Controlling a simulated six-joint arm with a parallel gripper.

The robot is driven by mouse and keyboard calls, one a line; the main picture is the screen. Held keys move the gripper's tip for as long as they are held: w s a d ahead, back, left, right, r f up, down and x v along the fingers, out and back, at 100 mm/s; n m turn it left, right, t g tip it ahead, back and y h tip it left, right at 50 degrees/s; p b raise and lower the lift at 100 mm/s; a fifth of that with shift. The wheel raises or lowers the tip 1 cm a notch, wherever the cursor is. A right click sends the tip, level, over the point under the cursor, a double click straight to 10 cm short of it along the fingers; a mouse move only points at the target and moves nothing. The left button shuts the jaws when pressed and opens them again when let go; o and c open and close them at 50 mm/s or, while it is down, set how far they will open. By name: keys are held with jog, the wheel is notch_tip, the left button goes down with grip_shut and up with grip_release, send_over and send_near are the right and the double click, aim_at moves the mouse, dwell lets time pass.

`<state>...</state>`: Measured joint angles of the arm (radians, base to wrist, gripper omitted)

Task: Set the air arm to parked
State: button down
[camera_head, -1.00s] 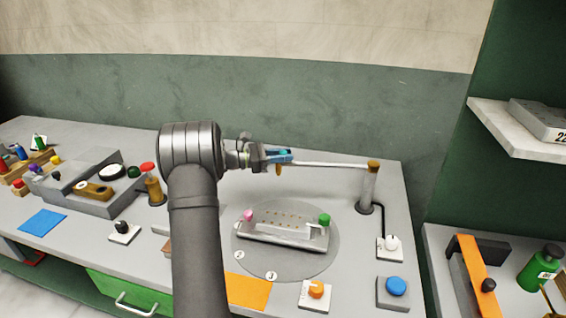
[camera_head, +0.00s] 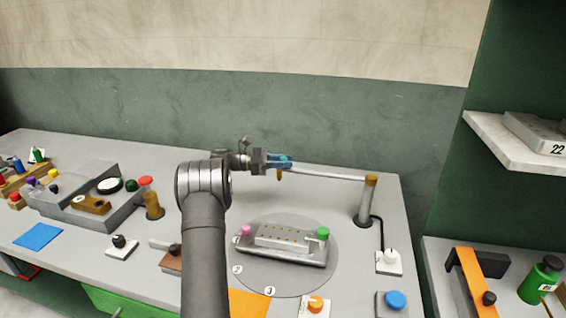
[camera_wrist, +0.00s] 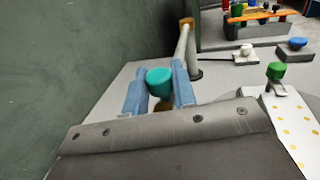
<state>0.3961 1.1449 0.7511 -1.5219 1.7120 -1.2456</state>
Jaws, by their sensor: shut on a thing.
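The air arm (camera_head: 330,175) is a thin pale bar on a grey post (camera_head: 366,204) with a brown top, at the back right of the bench. Its bar runs left from the post, toward the back wall side of the round plate. My gripper (camera_head: 287,162) is shut on the teal knob at the bar's free end. In the wrist view the teal knob (camera_wrist: 159,82) sits between my two blue fingers (camera_wrist: 160,88). A brown nozzle (camera_head: 279,174) hangs below the bar's end. The bar also shows in the wrist view (camera_wrist: 183,48), running away to its post.
A round turntable (camera_head: 255,285) with numbered marks carries a grey press mould (camera_head: 284,257) with pink and green knobs. A white-knobbed switch (camera_head: 389,261) and a blue button (camera_head: 396,301) stand at right. The bench behind the turntable is clear.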

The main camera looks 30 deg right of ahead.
jog(key=shift+w+d+r, duration=0.1)
jog(key=shift+d+r, duration=0.1)
jog(key=c, duration=1.2)
grip_release()
jog(key=shift+f, duration=0.1)
jog(key=shift+c, duration=0.2)
jog(key=shift+w+a, duration=0.1)
jog(key=shift+a, duration=0.05)
jog(key=v, duration=1.7)
jog(key=shift+f, duration=0.1)
jog(key=x, duration=1.7)
